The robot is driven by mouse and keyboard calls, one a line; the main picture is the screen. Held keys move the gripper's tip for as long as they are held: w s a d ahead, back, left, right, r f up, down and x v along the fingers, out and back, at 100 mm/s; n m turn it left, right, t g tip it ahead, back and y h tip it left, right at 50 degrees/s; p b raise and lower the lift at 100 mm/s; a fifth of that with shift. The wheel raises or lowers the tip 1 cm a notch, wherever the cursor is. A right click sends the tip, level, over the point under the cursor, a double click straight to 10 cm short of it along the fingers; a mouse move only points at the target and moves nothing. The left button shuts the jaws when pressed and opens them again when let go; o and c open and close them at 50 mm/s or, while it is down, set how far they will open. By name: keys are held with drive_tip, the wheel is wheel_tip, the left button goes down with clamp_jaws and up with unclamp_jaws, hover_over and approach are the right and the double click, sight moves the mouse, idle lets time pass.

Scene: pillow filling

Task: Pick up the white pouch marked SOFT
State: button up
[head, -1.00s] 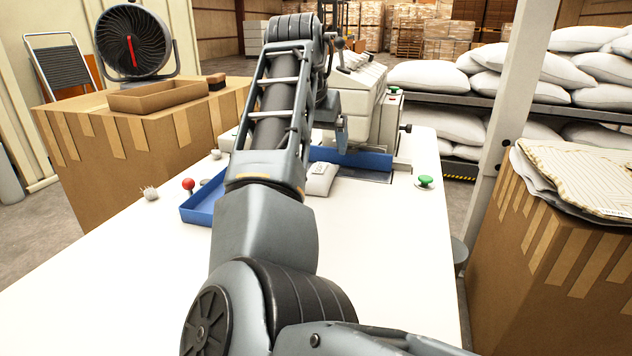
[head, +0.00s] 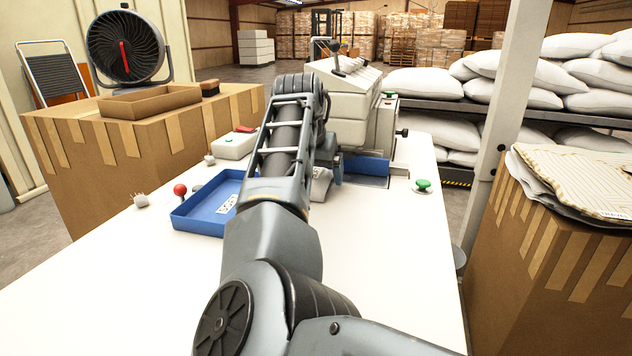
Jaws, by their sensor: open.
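A white pouch (head: 321,186) lies on the white table, mostly hidden behind my arm; only its right part shows, and its marking cannot be read now. My gripper (head: 336,172) is low beside the pouch's far right edge in the picture, largely hidden by my own arm link. It is open, and I cannot tell whether it touches the pouch. A blue tray (head: 186,222) to the left of my arm holds a white label or flat piece with dark lettering that looks like SOFT.
A white machine (head: 362,100) with a blue part (head: 366,166) stands behind the pouch. The table's near left is clear. Cartons flank the table.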

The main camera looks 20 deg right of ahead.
sight(317, 170)
drive_tip(key=shift+c, duration=0.4)
drive_tip(key=c, duration=1.1)
drive_tip(key=shift+r, duration=0.2)
drive_tip(key=shift+r+p, duration=1.35)
drive_tip(key=shift+p, duration=0.35)
drive_tip(key=shift+c, duration=0.2)
drive_tip(key=shift+r+p, duration=0.3)
